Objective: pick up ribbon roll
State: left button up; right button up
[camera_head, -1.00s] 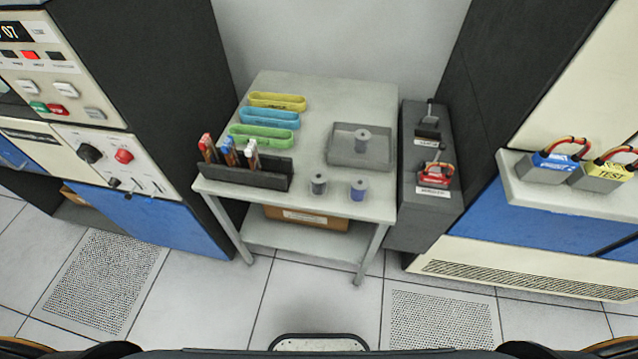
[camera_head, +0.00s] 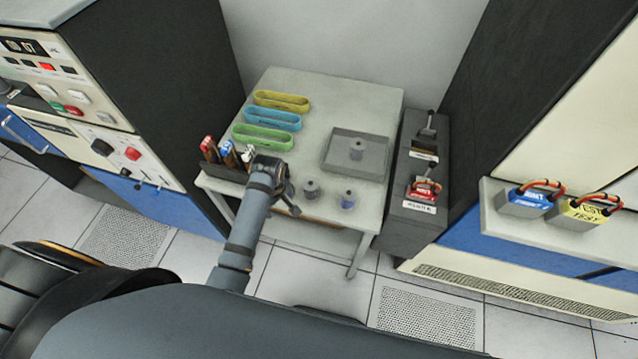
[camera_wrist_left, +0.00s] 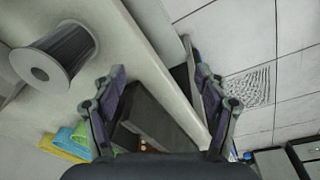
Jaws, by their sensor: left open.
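A dark roll with a pale flange (camera_wrist_left: 62,52) is left of the fingers there. My right gripper is not in view.
A black rack with marker-like tubes (camera_head: 225,160) is partly hidden by my left arm. Yellow, blue (camera_head: 272,119) and green long trays lie behind it. A dark grey box with a red padlock (camera_head: 424,190) stands right of the table. The table's middle is clear.

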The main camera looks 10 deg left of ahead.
aim_at(310, 187)
pick_arm(q)
jog(key=w+d+r+n, duration=0.2)
jog(key=r+n, duration=0.1)
jog(key=w+d+r+n, duration=0.2)
jog(key=w+r, duration=0.1)
jog(key=w+d+r+n+g+p, duration=0.1)
jog(key=w+d+r+n, duration=0.1)
jog(key=w+r+n, duration=0.1)
jog(key=shift+d+r+n+h, duration=0.1)
jog(key=shift+d+n+h, duration=0.05)
jog(key=shift+n+h, duration=0.15)
jog(key=shift+w+d+r+n, duration=0.25)
jog(key=shift+w+n, duration=0.05)
jog(key=shift+n, duration=0.1)
jog(key=shift+s+f, duration=0.1)
jog(key=shift+f, duration=0.2)
notch_tip(310, 187, down, 5)
jog(key=shift+r, duration=0.15)
jog(key=shift+f+p, duration=0.3)
jog(key=shift+p, duration=0.05)
jog(key=f, duration=0.4)
jog(key=shift+s+d+p, duration=0.2)
jog(key=shift+d+p, duration=0.15)
jog(key=shift+d, duration=0.05)
jog(key=shift+f, duration=0.35)
jog(key=c, duration=1.3)
